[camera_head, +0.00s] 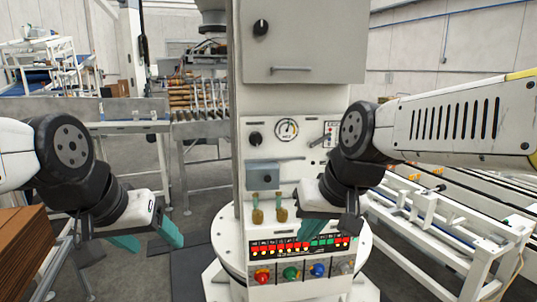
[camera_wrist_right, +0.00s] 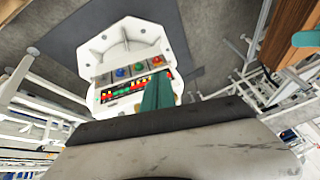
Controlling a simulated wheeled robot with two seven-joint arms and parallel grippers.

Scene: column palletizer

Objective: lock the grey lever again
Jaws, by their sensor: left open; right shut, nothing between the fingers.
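A small lever (camera_head: 328,139) sits on a plate at the right of the white column's front, next to the round gauge; its exact position is too small to tell. A blue-grey box (camera_head: 262,174) is below the gauge. Two brass-coloured, padlock-like pieces with teal tops, a left one (camera_head: 257,213) and a right one (camera_head: 281,212), are below that box. My right gripper (camera_head: 313,229) is shut and empty, in front of the column beside the brass pieces; its teal finger (camera_wrist_right: 158,92) shows in the right wrist view. My left gripper (camera_head: 150,239) is open and empty, left of the column.
A panel of red and green lights (camera_head: 300,246) and coloured buttons (camera_head: 290,272) lies low on the column, also seen in the right wrist view (camera_wrist_right: 135,87). A grey cabinet (camera_head: 300,45) is above. White conveyor frames (camera_head: 430,225) stand at right; brown stacked boards (camera_head: 22,240) at left.

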